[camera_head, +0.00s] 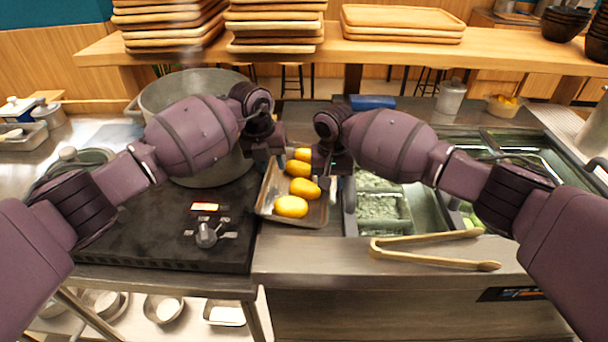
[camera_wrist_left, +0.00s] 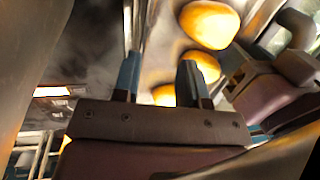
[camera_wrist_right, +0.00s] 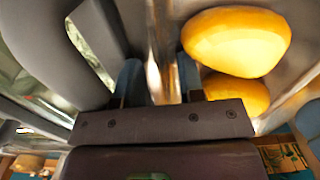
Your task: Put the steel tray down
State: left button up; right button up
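The steel tray (camera_head: 266,204) holds several yellow, rounded foods (camera_head: 291,206). It lies between the black stove and the topping bins, and seems to rest on the counter. My left gripper (camera_head: 267,158) is at its left side; in the left wrist view its fingers (camera_wrist_left: 160,80) stand apart with the tray's edge near the gap. My right gripper (camera_head: 334,172) is at the right side; in the right wrist view its fingers (camera_wrist_right: 159,82) are also apart, with a shiny metal edge between them.
A large steel pot (camera_head: 205,95) stands on the stove (camera_head: 150,225) at left. Topping bins (camera_head: 380,208) are close on the right, with wooden tongs (camera_head: 430,250) in front. Stacked wooden trays (camera_head: 400,22) sit on the rear shelf.

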jog(key=shift+w+d+f, duration=0.15)
jog(key=shift+f, duration=0.95)
jog(key=r, duration=0.2)
jog(key=w+r, duration=0.1)
jog(key=r, duration=0.6)
jog(key=shift+s+a+r+p, duration=0.1)
jog(key=shift+s+a+p, duration=0.1)
jog(key=shift+p, duration=0.1)
jog(key=shift+r, duration=0.2)
pick_arm(q)
notch_tip(320, 180, up, 8)
jog(key=a, duration=0.1)
jog(key=shift+s, duration=0.3)
pick_arm(e)
jog(key=shift+r, duration=0.3)
pick_arm(q)
jog(key=shift+a+f, duration=0.1)
